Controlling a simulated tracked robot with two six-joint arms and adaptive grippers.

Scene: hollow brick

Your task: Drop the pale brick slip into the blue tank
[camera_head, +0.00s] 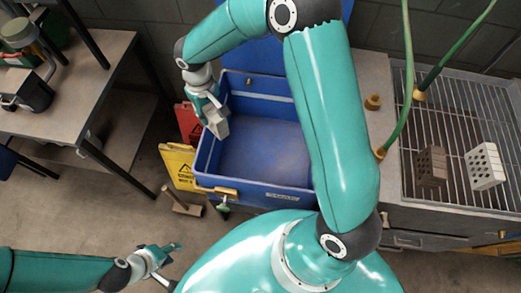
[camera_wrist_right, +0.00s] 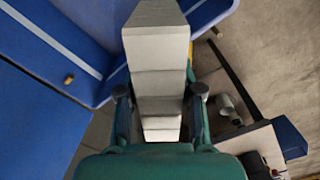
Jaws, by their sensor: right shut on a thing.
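The pale brick slip (camera_head: 219,127) is held in my right gripper (camera_head: 212,108). In the head view it hangs over the left side of the blue tank (camera_head: 262,193), near the left wall. In the right wrist view the slip (camera_wrist_right: 158,55) stands between the two dark fingers of my right gripper (camera_wrist_right: 160,98), which are shut on it. Blue tank walls (camera_wrist_right: 45,110) show left of and behind the slip. The slip's height above the tank floor is hard to tell. My left gripper (camera_head: 171,263) is open and empty, low at the bottom left, away from the tank.
Yellow (camera_head: 178,165) and red (camera_head: 188,122) signs stand left of the tank, with a wooden-handled tool (camera_head: 182,203) on the floor. A workbench (camera_head: 70,85) is at the left. A brown hollow brick (camera_head: 431,167) and white one (camera_head: 485,166) sit on the right grating.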

